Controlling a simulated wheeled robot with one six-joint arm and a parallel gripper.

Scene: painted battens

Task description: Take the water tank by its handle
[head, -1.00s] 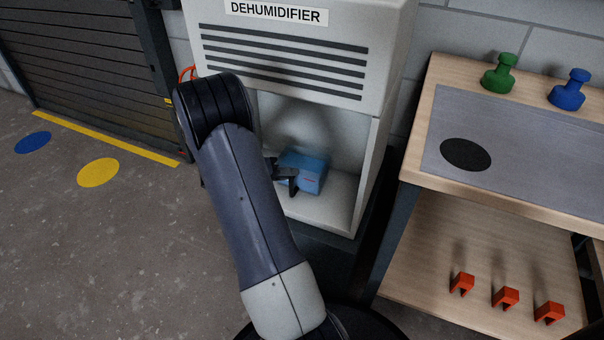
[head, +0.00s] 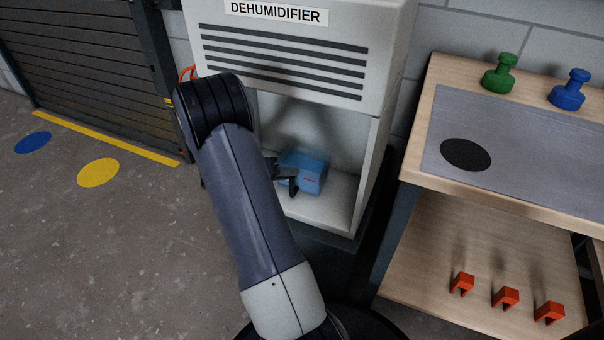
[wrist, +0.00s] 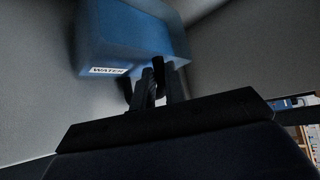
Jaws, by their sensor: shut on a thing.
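The water tank (head: 310,173) is a blue box inside the open bay of the white dehumidifier (head: 352,190). In the wrist view the tank (wrist: 130,38) carries a white label reading WATER, and a dark handle (wrist: 128,90) shows in part at its front. My gripper (head: 286,178) is at the tank's front left in the head view. In the wrist view my gripper (wrist: 159,80) has its fingers close together at the handle, shut on it. The fingers hide part of the handle. I cannot tell whether the tank rests fully on the bay floor.
A shutter (head: 80,70) stands at left.

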